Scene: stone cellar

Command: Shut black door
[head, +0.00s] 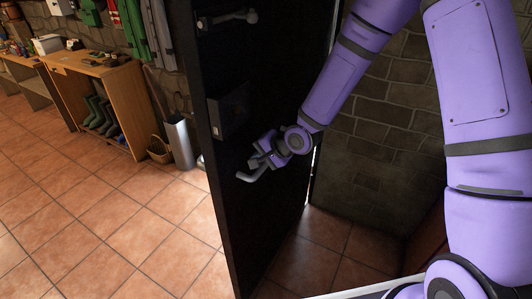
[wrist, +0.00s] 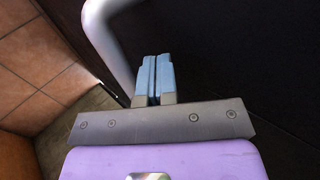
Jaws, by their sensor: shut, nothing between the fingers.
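The black door (head: 265,90) stands open, its free edge toward the left and a strip of light along its far right side. It has a dark lock box (head: 229,113) and a curved grey handle (head: 250,176) below it. My gripper (head: 256,163) is at the door face, just above and beside the handle. In the wrist view the gripper's blue fingers (wrist: 153,78) are together and empty. The pale handle (wrist: 108,38) passes close on their left, and the dark door (wrist: 230,60) fills the right. I cannot tell whether the fingers touch the door or handle.
A wooden shelf (head: 118,100) with boots stands along the left wall, with a basket (head: 159,149) and a metal bin (head: 179,141) near the door. Coats hang above. The tiled floor (head: 110,225) left of the door is clear. A stone wall (head: 385,120) rises behind my arm.

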